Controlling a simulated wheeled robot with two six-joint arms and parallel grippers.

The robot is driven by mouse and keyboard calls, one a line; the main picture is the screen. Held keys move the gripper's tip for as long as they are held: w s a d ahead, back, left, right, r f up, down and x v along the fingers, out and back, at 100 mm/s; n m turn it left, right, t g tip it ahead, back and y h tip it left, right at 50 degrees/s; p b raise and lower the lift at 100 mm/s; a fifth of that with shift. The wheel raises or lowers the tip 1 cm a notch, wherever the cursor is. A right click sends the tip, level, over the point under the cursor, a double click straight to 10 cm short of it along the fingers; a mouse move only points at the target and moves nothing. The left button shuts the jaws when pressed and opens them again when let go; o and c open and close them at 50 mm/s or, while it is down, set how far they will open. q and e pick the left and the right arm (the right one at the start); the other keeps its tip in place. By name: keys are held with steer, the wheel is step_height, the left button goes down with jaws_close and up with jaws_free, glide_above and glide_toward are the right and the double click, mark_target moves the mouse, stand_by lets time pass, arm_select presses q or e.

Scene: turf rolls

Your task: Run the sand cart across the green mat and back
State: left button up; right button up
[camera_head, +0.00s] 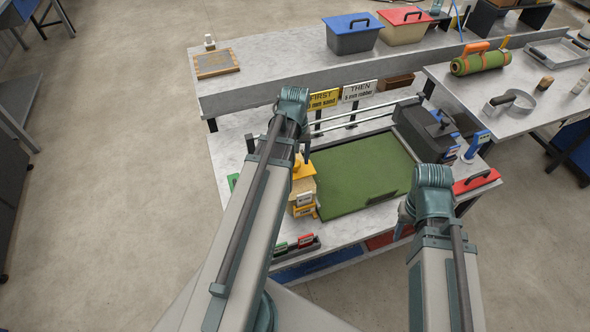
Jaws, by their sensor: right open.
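The sand cart (304,193), tan and yellow with a small label on its front, stands at the left edge of the green mat (362,170). The mat lies flat on the lower bench and looks plain green, with a dark bar near its front right. My left arm reaches over the cart's left side. Its gripper (302,148) points down just above the cart's yellow top; its fingers are mostly hidden, so I cannot tell whether they touch the cart. My right gripper (404,217) is open at the mat's front right corner, partly hidden by its own wrist, apart from the sand cart.
A dark cart or box (425,133) stands at the mat's right. Metal rails (365,114) run behind the mat, near the FIRST sign (323,99) and THEN sign (359,91). A red-handled tool (476,181) lies at right. A small tray (297,248) sits in front.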

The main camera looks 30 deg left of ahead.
arm_select(q)
step_height(320, 180, down, 2)
steer(key=shift+f+b, duration=0.1)
steer(key=shift+b, duration=0.55)
jaws_close()
stand_by(1.0)
